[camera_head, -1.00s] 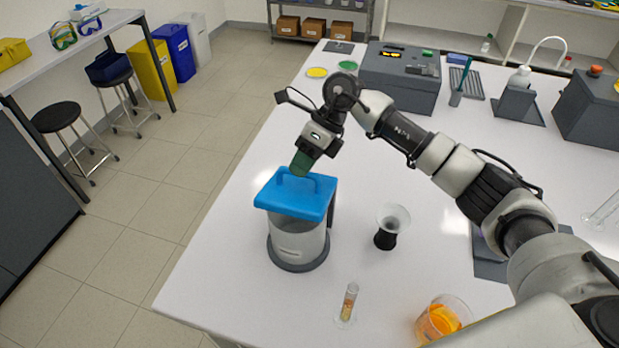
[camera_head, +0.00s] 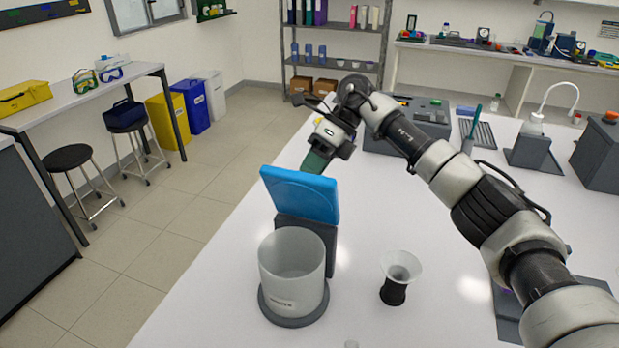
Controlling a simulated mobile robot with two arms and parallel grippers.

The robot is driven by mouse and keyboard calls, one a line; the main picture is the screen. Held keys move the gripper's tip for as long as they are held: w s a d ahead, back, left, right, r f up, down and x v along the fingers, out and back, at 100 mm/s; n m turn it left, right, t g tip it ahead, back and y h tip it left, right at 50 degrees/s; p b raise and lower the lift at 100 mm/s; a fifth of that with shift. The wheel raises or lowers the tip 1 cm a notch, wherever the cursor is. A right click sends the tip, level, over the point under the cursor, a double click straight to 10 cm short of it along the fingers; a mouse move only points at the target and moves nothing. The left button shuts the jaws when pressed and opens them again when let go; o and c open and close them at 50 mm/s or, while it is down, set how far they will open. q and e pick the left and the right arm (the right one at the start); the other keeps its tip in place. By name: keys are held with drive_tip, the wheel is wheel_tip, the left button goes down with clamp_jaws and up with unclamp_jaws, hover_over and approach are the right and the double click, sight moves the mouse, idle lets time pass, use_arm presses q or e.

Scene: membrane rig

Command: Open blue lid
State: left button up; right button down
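The blue lid (camera_head: 302,194) stands tilted up on its hinge at the back of the round container. The translucent container (camera_head: 292,272) shows its open top, and a dark grey upright (camera_head: 312,236) behind it carries the lid. My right gripper (camera_head: 316,162) is behind the lid's upper edge, close to or touching it. Its fingertips are partly hidden by the lid, so I cannot tell whether they are open or shut. My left gripper is not in view.
A clear funnel on a black base (camera_head: 398,275) stands right of the container. A grey box (camera_head: 408,128) and a bottle stand (camera_head: 533,148) are farther back. The white table (camera_head: 400,215) has clear room around the container.

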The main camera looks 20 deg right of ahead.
drive_tip(key=shift+d+f, duration=0.2)
drive_tip(key=shift+f, duration=0.55)
drive_tip(key=c, duration=1.4)
unclamp_jaws()
drive_tip(key=shift+w, duration=0.1)
drive_tip(key=shift+o, duration=1.4)
drive_tip(key=shift+w+f, duration=0.1)
drive_tip(key=shift+w, duration=0.05)
drive_tip(key=shift+r, duration=0.2)
drive_tip(key=shift+r, duration=0.1)
drive_tip(key=b+v, duration=0.2)
drive_tip(key=v, duration=0.8)
drive_tip(key=shift+w+d+r, duration=0.2)
drive_tip(key=shift+r, duration=0.05)
